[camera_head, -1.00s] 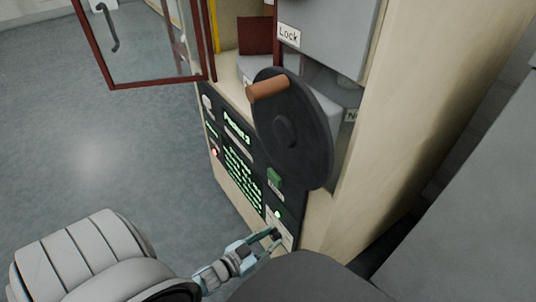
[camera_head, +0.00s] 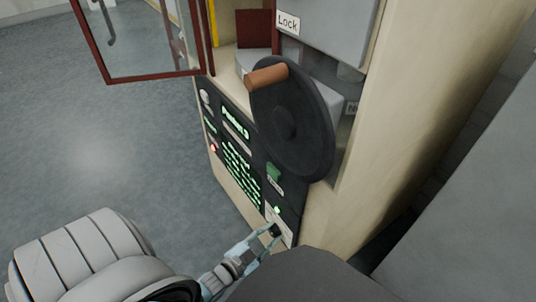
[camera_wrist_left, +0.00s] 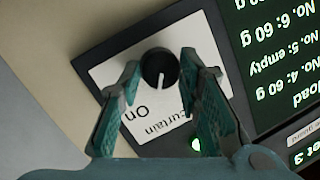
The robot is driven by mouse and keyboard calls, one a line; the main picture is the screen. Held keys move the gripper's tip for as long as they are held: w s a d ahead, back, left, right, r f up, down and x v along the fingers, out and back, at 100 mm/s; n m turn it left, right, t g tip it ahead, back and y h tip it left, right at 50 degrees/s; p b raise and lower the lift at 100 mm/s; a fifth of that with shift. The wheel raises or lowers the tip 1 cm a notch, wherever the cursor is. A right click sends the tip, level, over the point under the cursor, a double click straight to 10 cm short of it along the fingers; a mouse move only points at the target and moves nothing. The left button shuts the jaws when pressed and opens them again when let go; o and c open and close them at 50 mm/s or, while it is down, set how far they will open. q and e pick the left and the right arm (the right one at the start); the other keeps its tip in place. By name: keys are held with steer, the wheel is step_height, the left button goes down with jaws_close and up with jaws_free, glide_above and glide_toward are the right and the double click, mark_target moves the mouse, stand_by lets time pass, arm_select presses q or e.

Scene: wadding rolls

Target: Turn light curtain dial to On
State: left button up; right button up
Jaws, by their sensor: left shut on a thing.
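The light curtain dial (camera_wrist_left: 160,68) is a round black knob on a white label plate (camera_wrist_left: 105,73). In the left wrist view its white mark points down in the picture, towards the side with the printed words "On" and "curtain". Part of the label is hidden by my fingers. My left gripper (camera_wrist_left: 160,72) is shut on the dial, one finger on each side. In the head view my left gripper (camera_head: 269,232) is at the lower right of the control panel, and the dial (camera_head: 276,229) is small and partly covered there. My right gripper is not in view.
The black control panel (camera_head: 229,137) has a green text screen, a lit green light (camera_head: 277,210) and a green switch (camera_head: 274,172). A large black handwheel (camera_head: 305,140) with a brown handle (camera_head: 267,76) juts out above. A red-framed door (camera_head: 152,76) stands open at upper left.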

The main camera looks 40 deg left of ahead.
arm_select(q)
steer(key=o, duration=1.1)
steer(key=shift+o, duration=0.2)
steer(key=shift+s, duration=0.3)
steer(key=s+r, duration=0.2)
steer(key=s, duration=0.9)
steer(key=shift+a, duration=0.3)
steer(key=shift+s, duration=0.1)
